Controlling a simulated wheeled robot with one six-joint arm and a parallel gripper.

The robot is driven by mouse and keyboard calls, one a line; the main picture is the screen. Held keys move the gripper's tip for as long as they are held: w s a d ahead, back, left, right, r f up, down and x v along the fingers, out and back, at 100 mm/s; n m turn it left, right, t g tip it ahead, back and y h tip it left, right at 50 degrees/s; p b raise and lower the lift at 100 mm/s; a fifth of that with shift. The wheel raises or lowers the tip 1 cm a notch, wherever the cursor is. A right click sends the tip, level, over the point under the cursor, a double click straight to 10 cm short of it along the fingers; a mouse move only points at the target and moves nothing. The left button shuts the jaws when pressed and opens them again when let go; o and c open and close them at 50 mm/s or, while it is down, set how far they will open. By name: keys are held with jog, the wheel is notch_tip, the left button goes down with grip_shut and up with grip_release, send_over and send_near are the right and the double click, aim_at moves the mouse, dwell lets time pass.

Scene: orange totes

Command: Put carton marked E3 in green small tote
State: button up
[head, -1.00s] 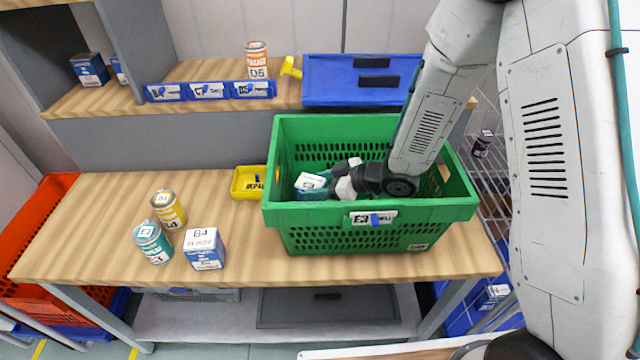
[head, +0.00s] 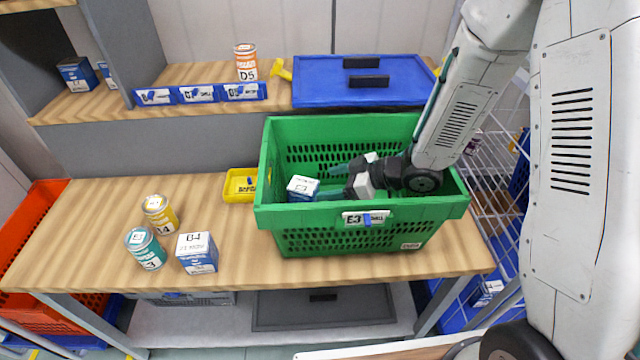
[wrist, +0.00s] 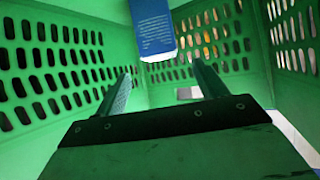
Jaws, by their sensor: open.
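The green small tote (head: 430,208) stands on the workbench, with an E3 tag on its front. A blue-and-white carton (head: 303,187) sits inside it at the left; its top marking looks like E3 but is small. My gripper (head: 328,183) is inside the tote, just right of the carton, open and empty, fingers pointing left. In the wrist view the open fingers of my gripper (wrist: 161,75) show nothing between them. The carton's blue printed side (wrist: 153,28) appears beyond the fingertips, apart from them.
A teal can (head: 145,249), a yellow can (head: 159,214) and a B4 carton (head: 197,253) stand on the bench at left. A small yellow bin (head: 240,186) is beside the tote. A blue tote (head: 310,96) and an orange can (head: 246,64) are on the shelf behind.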

jog(key=w+d+r+m+t+h, duration=0.35)
jog(key=d+r+h, duration=0.25)
jog(key=d+r, duration=0.3)
jog(key=s+d+r+m+h, duration=0.45)
jog(key=d+r+h, duration=0.2)
jog(key=d, duration=0.35)
jog(key=s+r+m+g, duration=0.2)
jog(key=s+r+g, duration=0.1)
jog(key=s, duration=1)
jog(key=s+a+r+m+g+y, duration=0.1)
jog(key=s+r+m+g, duration=0.2)
jog(key=s, duration=1)
jog(key=shift+s+r+g, duration=0.15)
jog(key=shift+r+g, duration=0.55)
jog(key=shift+g, duration=0.05)
jog(key=shift+a+y, duration=0.1)
jog(key=shift+y, duration=0.15)
